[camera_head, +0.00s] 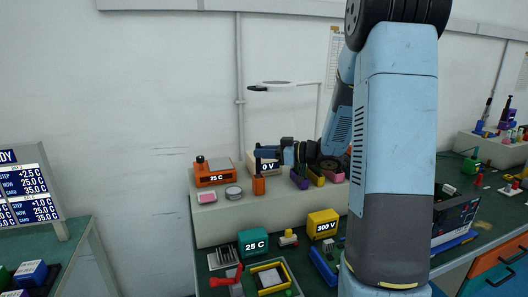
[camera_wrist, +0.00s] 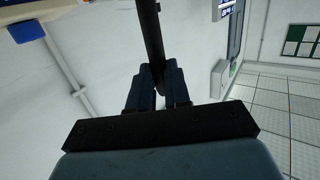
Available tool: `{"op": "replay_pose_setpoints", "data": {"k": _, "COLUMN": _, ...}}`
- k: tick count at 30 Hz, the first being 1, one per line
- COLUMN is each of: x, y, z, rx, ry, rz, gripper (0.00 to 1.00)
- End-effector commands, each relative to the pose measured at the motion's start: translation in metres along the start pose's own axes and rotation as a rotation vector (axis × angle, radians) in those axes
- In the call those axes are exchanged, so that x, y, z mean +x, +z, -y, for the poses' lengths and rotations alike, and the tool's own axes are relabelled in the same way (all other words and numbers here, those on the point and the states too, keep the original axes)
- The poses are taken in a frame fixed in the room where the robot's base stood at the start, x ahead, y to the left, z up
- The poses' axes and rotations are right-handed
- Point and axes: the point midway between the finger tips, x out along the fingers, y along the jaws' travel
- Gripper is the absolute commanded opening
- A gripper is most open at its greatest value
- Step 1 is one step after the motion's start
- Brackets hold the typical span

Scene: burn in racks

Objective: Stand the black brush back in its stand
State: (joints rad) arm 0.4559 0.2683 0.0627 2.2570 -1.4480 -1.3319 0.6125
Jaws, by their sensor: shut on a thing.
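My gripper (camera_wrist: 158,92) is shut on the black brush (camera_wrist: 152,35), whose dark shaft runs up between the fingers and out of the top of the wrist view. In the head view my gripper (camera_head: 268,151) reaches left over the raised shelf. The brush (camera_head: 258,165) shows there as a thin dark upright piece at the fingertips. A small orange block (camera_head: 259,186), which looks like the stand, is directly below it on the shelf's front. I cannot tell whether the brush's lower end is inside the block or just above it.
An orange 25 C unit (camera_head: 214,178) and a round grey tin (camera_head: 233,193) stand to the left. A 0 V display (camera_head: 268,167) is close behind the brush. A teal 25 C box (camera_head: 253,243) sits below on the bench.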

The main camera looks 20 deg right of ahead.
Motion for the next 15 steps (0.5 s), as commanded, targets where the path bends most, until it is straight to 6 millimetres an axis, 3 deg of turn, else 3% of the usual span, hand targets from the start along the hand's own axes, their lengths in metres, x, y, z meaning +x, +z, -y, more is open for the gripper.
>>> {"op": "replay_pose_setpoints", "data": {"k": 15, "x": 0.0012, "y": 0.0107, "z": 0.0, "rx": 0.001, "ry": 0.0, "rz": 0.0, "gripper": 0.0}}
